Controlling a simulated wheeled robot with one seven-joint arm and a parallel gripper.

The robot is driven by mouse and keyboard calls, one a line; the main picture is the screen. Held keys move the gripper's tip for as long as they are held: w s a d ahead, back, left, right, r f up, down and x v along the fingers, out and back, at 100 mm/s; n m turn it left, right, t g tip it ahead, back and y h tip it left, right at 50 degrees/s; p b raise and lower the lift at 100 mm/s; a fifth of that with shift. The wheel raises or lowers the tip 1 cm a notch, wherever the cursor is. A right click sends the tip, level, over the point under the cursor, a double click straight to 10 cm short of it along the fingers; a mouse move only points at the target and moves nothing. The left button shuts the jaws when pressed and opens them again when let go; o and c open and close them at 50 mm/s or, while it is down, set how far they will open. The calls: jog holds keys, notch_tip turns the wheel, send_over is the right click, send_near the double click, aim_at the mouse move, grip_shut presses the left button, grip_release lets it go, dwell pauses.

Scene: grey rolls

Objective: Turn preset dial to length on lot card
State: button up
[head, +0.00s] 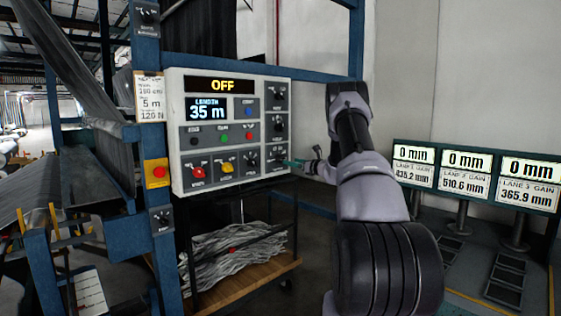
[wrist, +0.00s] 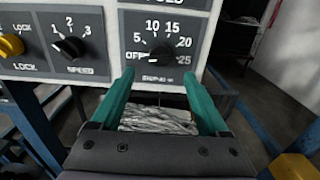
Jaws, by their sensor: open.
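The control panel (head: 180,135) is a pale box; its top display (head: 222,86) reads OFF and its screen (head: 207,108) reads LENGTH 35 m. The lot card (head: 150,100) hangs at its left and shows 160 cm, 5 m and 120 N. A black dial (wrist: 163,52) in the wrist view has a scale from OFF through 5, 10, 15, 20 to 25; its lower label is blurred and its pointer setting is unclear. My gripper (wrist: 156,76) is open, its teal fingers just below and either side of this dial. It also shows at the panel's lower right corner (head: 290,163).
The SPEED dial (wrist: 71,47) and yellow LOCK knob (wrist: 11,45) sit left of the scaled dial. A red knob (head: 198,172) is at the panel's lower left. A cart (head: 240,285) with grey material stands below. Lane displays (head: 476,175) stand at right.

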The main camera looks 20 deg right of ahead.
aim_at(282, 158)
jog(key=x, duration=0.7)
jog(key=shift+w+a, duration=0.1)
jog(key=shift+w, duration=0.25)
grip_shut()
jog(key=shift+m, duration=0.4)
jog(key=shift+f+m, duration=0.1)
jog(key=shift+m, duration=3.4)
